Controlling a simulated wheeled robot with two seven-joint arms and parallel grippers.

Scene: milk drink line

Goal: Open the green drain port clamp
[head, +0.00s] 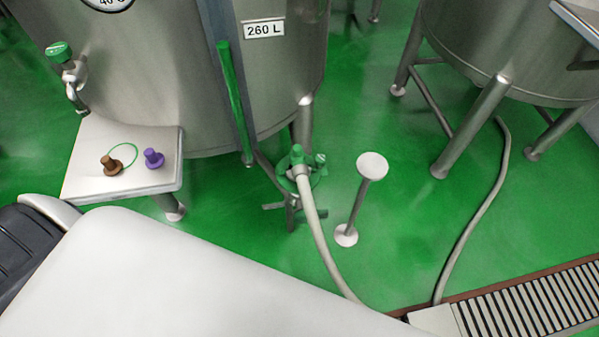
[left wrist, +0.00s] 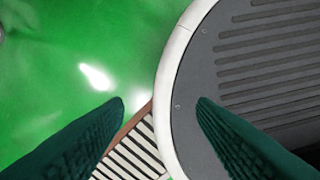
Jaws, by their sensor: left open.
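The green drain port clamp (head: 296,160) sits low in front of the tank marked 260 L, where a pale hose (head: 325,245) joins the drain port. Small green parts stand up and to the side of it; whether the clamp is open or shut is too small to tell. My left gripper (left wrist: 160,102) shows in the left wrist view with its two dark green fingers apart and nothing between them. It points down over the floor and a grey ribbed round platform, and the clamp is not in that view. My right gripper is in neither view.
A white side table (head: 85,165) holds a brown plug (head: 112,166), a purple plug (head: 153,159) and a green ring (head: 124,151). A white-topped post (head: 357,200) stands right of the clamp. A floor drain grate (head: 530,305) lies at lower right. Green floor (head: 400,225) is open between.

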